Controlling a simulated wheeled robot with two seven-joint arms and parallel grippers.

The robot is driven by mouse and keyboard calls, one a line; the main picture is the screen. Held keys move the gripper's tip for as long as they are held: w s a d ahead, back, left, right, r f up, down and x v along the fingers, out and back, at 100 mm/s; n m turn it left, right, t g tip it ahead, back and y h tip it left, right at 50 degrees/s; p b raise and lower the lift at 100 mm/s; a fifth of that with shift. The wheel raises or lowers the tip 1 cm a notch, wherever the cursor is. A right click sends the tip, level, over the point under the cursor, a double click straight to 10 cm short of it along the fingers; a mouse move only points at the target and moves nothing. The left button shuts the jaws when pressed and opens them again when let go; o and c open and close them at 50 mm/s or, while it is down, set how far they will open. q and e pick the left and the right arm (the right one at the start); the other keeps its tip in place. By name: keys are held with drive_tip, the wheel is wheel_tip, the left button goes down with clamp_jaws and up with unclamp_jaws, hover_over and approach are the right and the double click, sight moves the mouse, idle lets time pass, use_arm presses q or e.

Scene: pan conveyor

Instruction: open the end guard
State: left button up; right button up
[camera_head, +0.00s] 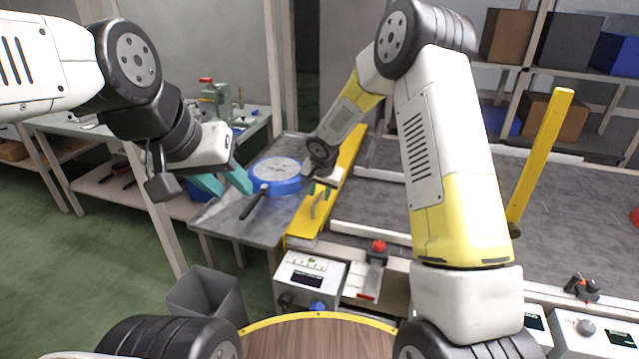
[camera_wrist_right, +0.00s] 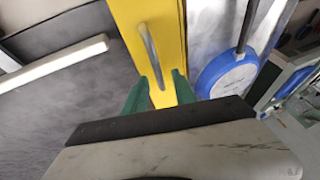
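The end guard is a flat yellow bar (camera_head: 350,160) with a metal loop handle, lying low across the conveyor end. In the right wrist view the yellow bar (camera_wrist_right: 165,25) runs away from my gripper, with its handle (camera_wrist_right: 148,48) on top. My right gripper (camera_head: 321,190) is over the bar at the handle. Its green fingers (camera_wrist_right: 160,92) are apart, one on each side of the handle's near end; I cannot tell whether they touch it.
A blue pan (camera_head: 287,187) with a dark handle lies on the grey table (camera_head: 218,216), left of the guard. The dark conveyor (camera_head: 440,205) is right of it. A yellow post (camera_head: 538,160) stands upright further right. A control box (camera_head: 308,278) and grey bin (camera_head: 206,293) are nearer.

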drive_tip(key=shift+c, duration=0.2)
clamp_jaws()
idle(1.3)
